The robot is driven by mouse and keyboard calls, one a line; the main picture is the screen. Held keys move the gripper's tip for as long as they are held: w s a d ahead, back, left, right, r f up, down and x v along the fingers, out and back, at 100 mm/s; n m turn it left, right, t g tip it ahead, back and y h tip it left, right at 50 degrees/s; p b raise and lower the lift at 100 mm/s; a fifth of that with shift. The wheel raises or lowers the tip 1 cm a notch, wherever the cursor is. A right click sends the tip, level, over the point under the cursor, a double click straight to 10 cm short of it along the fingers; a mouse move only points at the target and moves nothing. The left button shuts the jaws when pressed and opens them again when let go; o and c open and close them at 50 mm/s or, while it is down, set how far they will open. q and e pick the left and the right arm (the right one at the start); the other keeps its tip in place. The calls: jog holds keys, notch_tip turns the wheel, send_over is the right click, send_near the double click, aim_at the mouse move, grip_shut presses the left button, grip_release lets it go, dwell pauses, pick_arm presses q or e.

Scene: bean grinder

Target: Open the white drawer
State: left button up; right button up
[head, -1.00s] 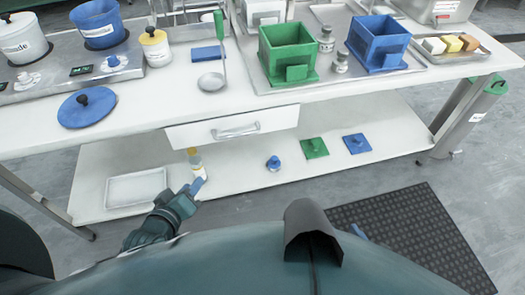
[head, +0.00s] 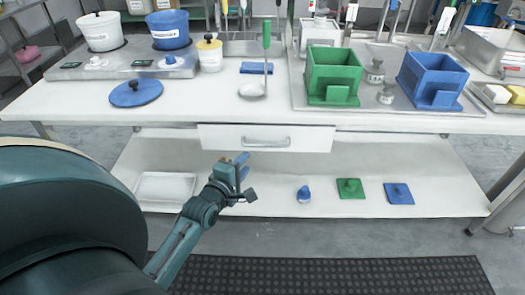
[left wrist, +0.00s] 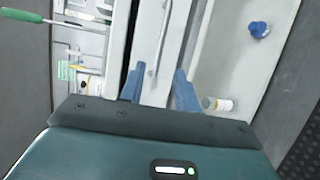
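The white drawer (head: 226,137) sits under the front edge of the white table and looks shut. Its silver bar handle (head: 266,142) is on its front face. My left gripper (head: 241,160) is just below the left part of the drawer front, apart from the handle. In the left wrist view my left gripper (left wrist: 158,88) has its two blue fingers spread with nothing between them. The drawer front (left wrist: 146,35) and the handle (left wrist: 153,72) lie ahead of the fingers there. My right gripper does not show.
The lower shelf (head: 270,190) holds a white tray (head: 165,187), a blue-knobbed item (head: 304,194), a green lid (head: 350,187) and a blue lid (head: 398,193). The tabletop carries pots and boxes.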

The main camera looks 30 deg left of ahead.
pick_arm(q)
jog(key=b, duration=0.2)
send_over(259, 149)
jog(key=s+d, duration=0.3)
jog(key=s, duration=0.1)
notch_tip(259, 149, down, 2)
grip_shut()
jog(key=shift+s, duration=0.1)
